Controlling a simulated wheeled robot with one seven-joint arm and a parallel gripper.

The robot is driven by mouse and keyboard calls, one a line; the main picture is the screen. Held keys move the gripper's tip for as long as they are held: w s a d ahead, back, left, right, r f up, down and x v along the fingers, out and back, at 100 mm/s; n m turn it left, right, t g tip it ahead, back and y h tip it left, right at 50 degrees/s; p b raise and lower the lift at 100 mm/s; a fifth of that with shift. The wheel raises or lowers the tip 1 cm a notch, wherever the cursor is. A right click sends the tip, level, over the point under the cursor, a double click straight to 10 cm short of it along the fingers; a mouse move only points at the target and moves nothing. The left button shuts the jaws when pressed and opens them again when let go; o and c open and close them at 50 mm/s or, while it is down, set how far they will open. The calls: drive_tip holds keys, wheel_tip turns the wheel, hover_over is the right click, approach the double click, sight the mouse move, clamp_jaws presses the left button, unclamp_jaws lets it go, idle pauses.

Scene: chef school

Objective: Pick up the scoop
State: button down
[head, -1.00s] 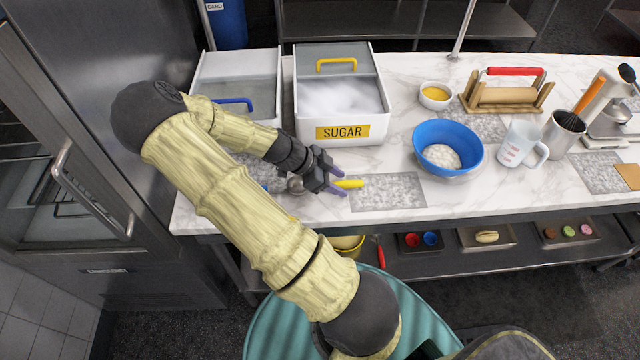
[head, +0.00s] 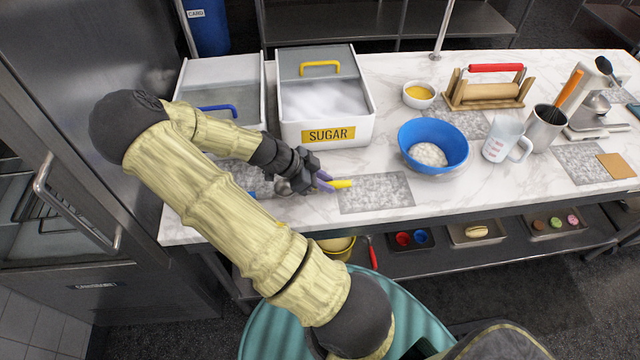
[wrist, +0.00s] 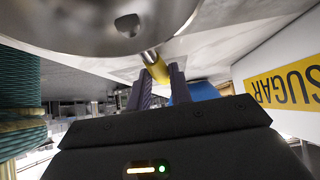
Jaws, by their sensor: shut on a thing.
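The scoop has a metal bowl and a yellow handle (head: 341,184). In the head view the handle sticks out beyond my gripper (head: 325,181), near the counter's front edge. In the wrist view the shiny bowl (wrist: 85,22) fills the top, and the yellow handle (wrist: 156,68) runs between the two fingers of my gripper (wrist: 162,82). My gripper is shut on the handle. My wrist and fingers hide part of the scoop in the head view. I cannot tell whether it is clear of the counter.
The sugar bin (head: 352,133) stands behind my gripper, with another white bin (head: 190,92) to its left. A blue bowl (head: 433,138) of white powder is to the right. A bare grey speckled mat (head: 376,194) lies beside the handle. A fridge (head: 90,100) is at the left.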

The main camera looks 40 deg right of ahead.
wheel_tip(320, 180, up, 9)
drive_tip(key=shift+r, duration=0.2)
idle(0.5)
